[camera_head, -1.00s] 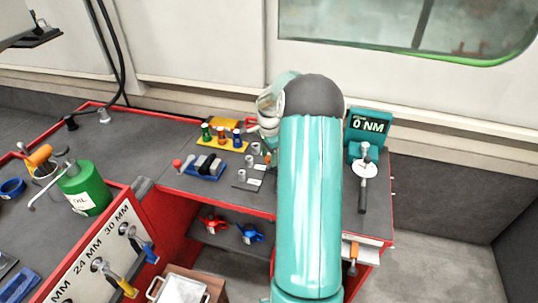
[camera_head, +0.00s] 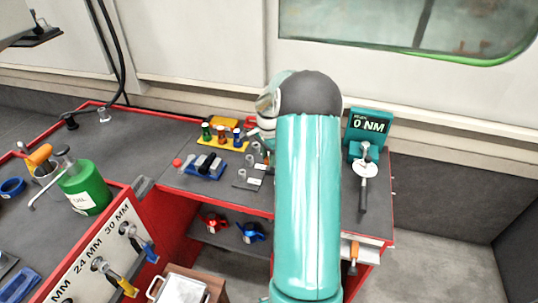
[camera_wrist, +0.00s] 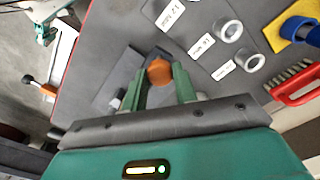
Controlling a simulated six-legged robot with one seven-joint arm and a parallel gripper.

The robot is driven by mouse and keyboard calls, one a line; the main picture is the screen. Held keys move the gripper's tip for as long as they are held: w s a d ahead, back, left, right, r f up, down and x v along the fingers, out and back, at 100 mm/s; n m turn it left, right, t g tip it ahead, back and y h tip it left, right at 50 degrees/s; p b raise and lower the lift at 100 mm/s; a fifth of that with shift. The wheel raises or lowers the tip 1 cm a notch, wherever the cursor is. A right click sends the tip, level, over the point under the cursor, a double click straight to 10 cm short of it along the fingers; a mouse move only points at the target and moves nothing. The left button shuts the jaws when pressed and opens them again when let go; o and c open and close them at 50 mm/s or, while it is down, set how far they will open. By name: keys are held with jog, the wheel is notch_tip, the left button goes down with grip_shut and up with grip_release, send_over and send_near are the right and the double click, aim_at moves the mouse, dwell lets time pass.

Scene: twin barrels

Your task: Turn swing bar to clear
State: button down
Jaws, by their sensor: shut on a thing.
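In the wrist view my gripper (camera_wrist: 162,78) is shut on an orange round knob (camera_wrist: 160,70), held between the tips of its two green fingers. A dark flat bar-like piece (camera_wrist: 126,70) lies beside the knob on the grey bench top; I take it for the swing bar, but its link to the knob is hidden by the fingers. In the head view my teal arm covers the gripper, the knob and most of that part of the bench.
Metal ring sockets (camera_wrist: 228,28) with white labels lie near the knob. A red-handled brush (camera_wrist: 290,85) is to the right.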

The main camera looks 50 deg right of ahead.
jog(key=s+a+n, duration=0.2)
jog(key=s+n, duration=0.9)
jog(key=n, duration=0.5)
jog(key=shift+s+a+n, duration=0.15)
jog(key=shift+a+n, duration=0.15)
dwell(0.4)
jog(key=c, duration=1.1)
grip_release()
notch_tip(320, 180, up, 14)
jog(key=shift+f, duration=0.1)
